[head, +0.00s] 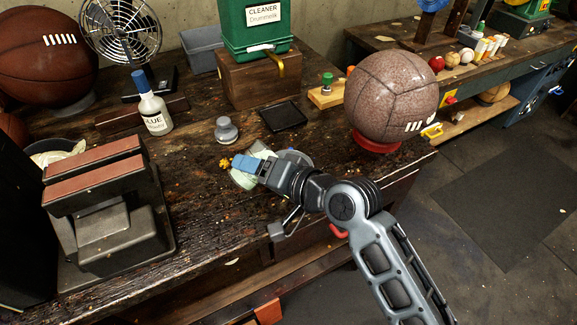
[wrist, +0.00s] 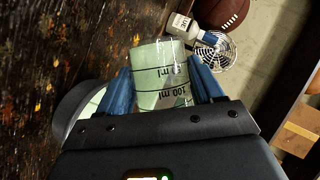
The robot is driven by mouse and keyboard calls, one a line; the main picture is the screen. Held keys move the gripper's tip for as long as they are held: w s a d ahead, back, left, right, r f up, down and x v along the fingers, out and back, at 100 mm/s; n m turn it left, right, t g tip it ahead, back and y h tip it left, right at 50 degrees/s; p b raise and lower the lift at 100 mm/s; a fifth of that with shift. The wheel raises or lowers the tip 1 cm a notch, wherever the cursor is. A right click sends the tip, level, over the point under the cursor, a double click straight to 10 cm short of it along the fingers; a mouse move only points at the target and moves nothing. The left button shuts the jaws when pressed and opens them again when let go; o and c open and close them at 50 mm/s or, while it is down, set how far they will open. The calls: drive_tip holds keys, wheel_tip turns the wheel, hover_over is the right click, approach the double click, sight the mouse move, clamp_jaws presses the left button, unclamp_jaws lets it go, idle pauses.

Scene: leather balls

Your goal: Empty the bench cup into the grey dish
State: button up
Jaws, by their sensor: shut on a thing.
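The bench cup is a pale green, see-through measuring cup with black ml marks; it shows in the wrist view (wrist: 160,88) between the two blue fingers. My gripper (head: 243,163) is shut on it, over the front part of the bench. In the head view the cup (head: 241,180) is partly hidden by the fingers, and its marks read upside down in the wrist view. The grey dish (head: 298,155) is mostly hidden behind my gripper; its rim also shows beside the left finger in the wrist view (wrist: 70,108). I cannot tell what the cup holds.
A grey knobbed weight (head: 226,130), a black tray (head: 283,116) and a glue bottle (head: 153,108) stand behind the gripper. A large speckled ball (head: 391,97) rests on a red ring at right.

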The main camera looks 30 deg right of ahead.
drive_tip(key=shift+m+y+b, duration=0.3)
drive_tip(key=shift+b, duration=0.2)
idle(0.7)
drive_tip(key=shift+d+f+m+y+b, duration=0.15)
drive_tip(key=shift+f+m+y+b, duration=0.35)
drive_tip(key=shift+b, duration=0.7)
idle(0.9)
drive_tip(key=shift+w+d+r+m+t+y+b, duration=0.15)
drive_tip(key=shift+d+r+m+t+y+b, duration=0.15)
drive_tip(key=shift+d+r+m, duration=0.5)
idle(1.2)
drive_tip(key=shift+d+r+m+t+y, duration=0.3)
drive_tip(key=shift+d+m, duration=0.05)
drive_tip(key=shift+m, duration=0.35)
idle(1.8)
